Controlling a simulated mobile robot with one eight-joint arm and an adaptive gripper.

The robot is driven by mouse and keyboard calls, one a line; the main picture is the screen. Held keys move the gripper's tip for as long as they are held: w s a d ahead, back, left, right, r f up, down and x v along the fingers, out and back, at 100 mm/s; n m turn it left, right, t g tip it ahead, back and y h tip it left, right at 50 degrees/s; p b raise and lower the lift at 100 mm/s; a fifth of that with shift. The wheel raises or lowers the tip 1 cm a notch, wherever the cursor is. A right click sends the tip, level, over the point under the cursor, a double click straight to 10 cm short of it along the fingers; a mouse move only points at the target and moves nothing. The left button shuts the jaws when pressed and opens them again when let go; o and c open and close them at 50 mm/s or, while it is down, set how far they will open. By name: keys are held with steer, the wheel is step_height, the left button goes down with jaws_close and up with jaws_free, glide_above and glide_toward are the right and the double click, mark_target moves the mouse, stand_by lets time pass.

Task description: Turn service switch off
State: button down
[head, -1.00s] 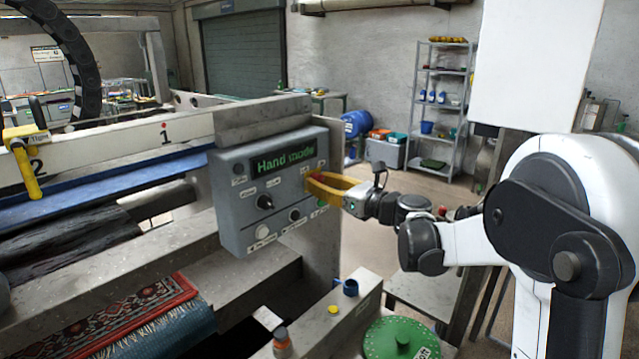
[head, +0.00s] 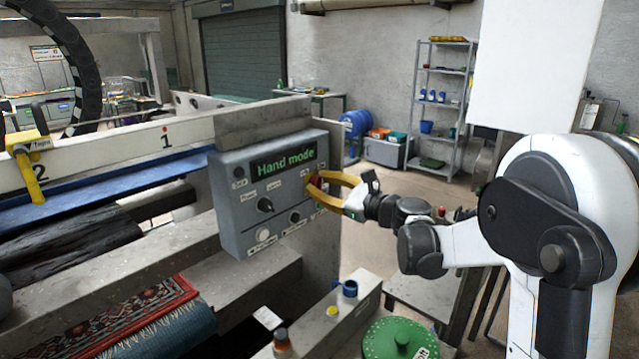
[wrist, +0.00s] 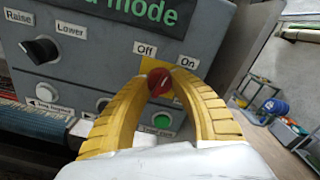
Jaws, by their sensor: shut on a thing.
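The service switch is a red rotary knob (wrist: 159,82) on a yellow plate (wrist: 147,66), with labels "Off" on its left and "On" on its right in the wrist view. My gripper (wrist: 158,88) has its two yellow ribbed fingers closed around the knob, one on each side. In the head view my gripper (head: 318,184) reaches the right side of the grey control panel (head: 235,205), and its fingers largely cover the knob. The panel display (head: 285,163) reads "Hand mode". A light mark on the knob's face is visible, but its exact direction is hard to tell.
A black Raise/Lower knob (wrist: 40,50) sits left on the panel. A green button (wrist: 162,124) lies just below the red knob, and a white button (head: 263,236) is at the lower left. A green round lid (head: 402,340) and small bottles stand below the panel.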

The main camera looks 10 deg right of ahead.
steer(key=n, duration=0.5)
steer(key=shift+n+p, duration=0.3)
steer(key=shift+p, duration=0.05)
steer(key=n, duration=0.4)
steer(key=shift+n, duration=0.4)
steer(key=c, duration=1.1)
jaws_free()
steer(key=shift+o, duration=0.2)
steer(key=shift+d, duration=0.1)
steer(key=v, duration=1.2)
